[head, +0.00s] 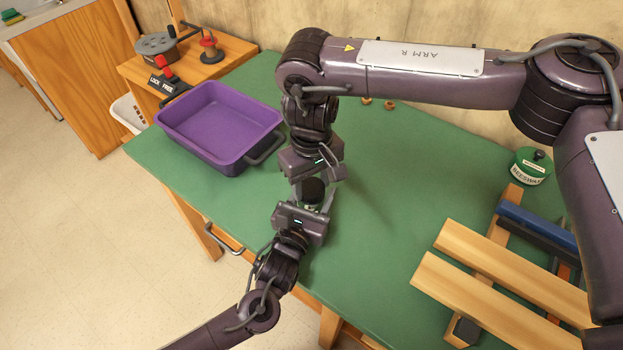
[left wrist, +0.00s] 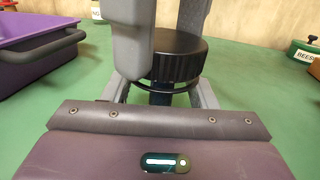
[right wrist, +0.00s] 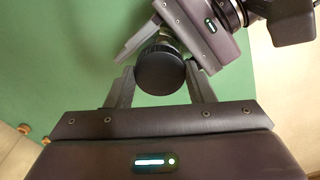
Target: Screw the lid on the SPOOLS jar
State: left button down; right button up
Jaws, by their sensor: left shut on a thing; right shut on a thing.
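My left gripper (left wrist: 163,95) is shut on the jar from the near side, below the lid.
A purple tray (head: 205,120) with dark handles lies on the bench's left. A wooden stand (head: 180,62) with a LOCK/FREE lever is behind it. A green BEESWAX tin (head: 532,167) and wooden boards (head: 500,290) are at the right. The bench's middle right is clear.

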jog(key=m, duration=0.6)
jog(key=o, duration=0.9)
jog(key=shift+o, duration=0.2)
jog(key=shift+r, duration=2.25)
jog(key=shift+c, duration=0.4)
